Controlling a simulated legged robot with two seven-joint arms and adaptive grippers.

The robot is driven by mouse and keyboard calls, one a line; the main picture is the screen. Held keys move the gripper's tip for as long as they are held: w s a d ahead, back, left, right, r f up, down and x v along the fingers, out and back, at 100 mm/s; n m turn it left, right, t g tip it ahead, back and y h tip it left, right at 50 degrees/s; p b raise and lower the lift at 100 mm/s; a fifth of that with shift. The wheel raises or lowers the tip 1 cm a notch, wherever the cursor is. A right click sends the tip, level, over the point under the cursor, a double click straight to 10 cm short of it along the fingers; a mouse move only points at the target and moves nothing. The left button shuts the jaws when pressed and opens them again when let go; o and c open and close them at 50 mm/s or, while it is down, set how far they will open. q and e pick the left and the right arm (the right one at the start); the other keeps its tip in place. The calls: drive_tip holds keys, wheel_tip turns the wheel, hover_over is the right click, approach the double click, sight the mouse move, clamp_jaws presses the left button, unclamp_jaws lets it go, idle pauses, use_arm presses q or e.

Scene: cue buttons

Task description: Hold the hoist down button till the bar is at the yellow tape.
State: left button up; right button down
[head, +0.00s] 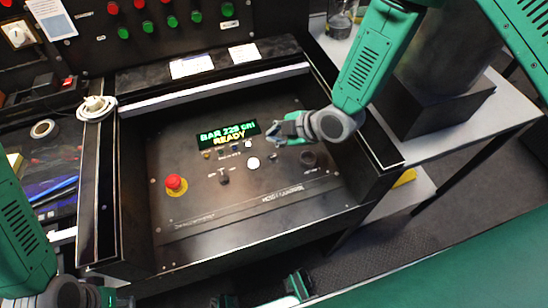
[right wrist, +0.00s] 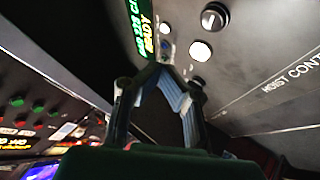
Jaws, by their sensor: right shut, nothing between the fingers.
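The hoist control panel (head: 215,205) is a dark sloped face inside a raised box. Its lit display (head: 228,132) seems to read "BAR 229 CM" above "READY". A white round button (head: 253,163) sits below the display; it also shows bright in the right wrist view (right wrist: 200,51). Small button labels are too blurred to tell which is hoist down. My right gripper (head: 272,137) is shut and empty, over the panel just right of the display. In the right wrist view its fingertips (right wrist: 165,62) meet below the small buttons; contact is unclear. My left gripper cannot be made out clearly at the lower left. Bar and tape are not seen.
A red mushroom button (head: 175,183) on a yellow base is at the panel's left. A black knob (head: 224,178) stands mid-panel; another dark round control (head: 308,158) is at the right. The box's raised walls (head: 104,190) surround the panel. A rear console (head: 150,25) carries red and green buttons.

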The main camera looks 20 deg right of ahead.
sight(273, 157)
drive_tip(key=f+b, duration=0.3)
drive_tip(key=f, duration=0.2)
drive_tip(key=shift+a+f+b, duration=0.2)
drive_tip(key=shift+b, duration=0.1)
drive_tip(key=shift+d+f+b, duration=0.3)
drive_tip(key=shift+f+b, duration=0.05)
drive_tip(key=shift+f, duration=0.2)
drive_tip(key=shift+d, duration=0.1)
drive_tip(key=shift+a, duration=0.35)
drive_tip(key=shift+d, duration=0.25)
drive_tip(key=shift+a, duration=0.15)
drive_tip(key=shift+f, duration=0.35)
